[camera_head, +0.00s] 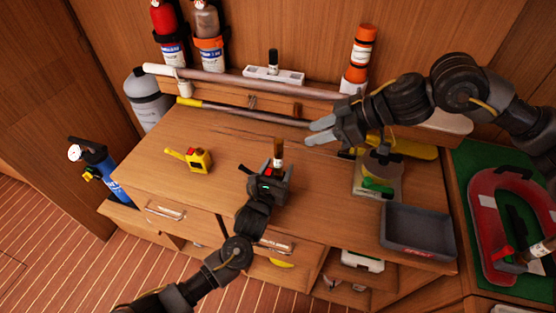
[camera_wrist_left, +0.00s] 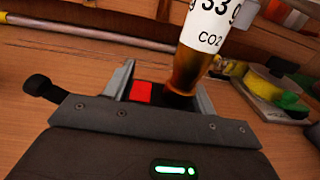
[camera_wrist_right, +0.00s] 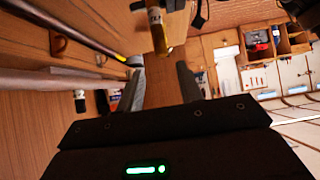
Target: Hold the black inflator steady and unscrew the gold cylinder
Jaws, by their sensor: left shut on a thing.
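The gold cylinder (camera_head: 278,152) stands upright on the black inflator (camera_head: 276,166) near the middle of the desk. In the left wrist view the cylinder (camera_wrist_left: 203,45) has a white CO2 label, and its lower end sits in a dark collar. My left gripper (camera_head: 270,178) is shut on the inflator, whose body is mostly hidden between the fingers; a red part (camera_wrist_left: 142,92) shows. My right gripper (camera_head: 318,132) is open and empty, to the right of and behind the cylinder, apart from it. The cylinder (camera_wrist_right: 157,28) shows beyond its fingers in the right wrist view.
A yellow tool (camera_head: 198,160) lies left on the desk. At right are a round pad with a green piece (camera_head: 378,178) and an empty grey tray (camera_head: 416,232). Poles (camera_head: 240,85) and a white holder (camera_head: 262,75) line the back.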

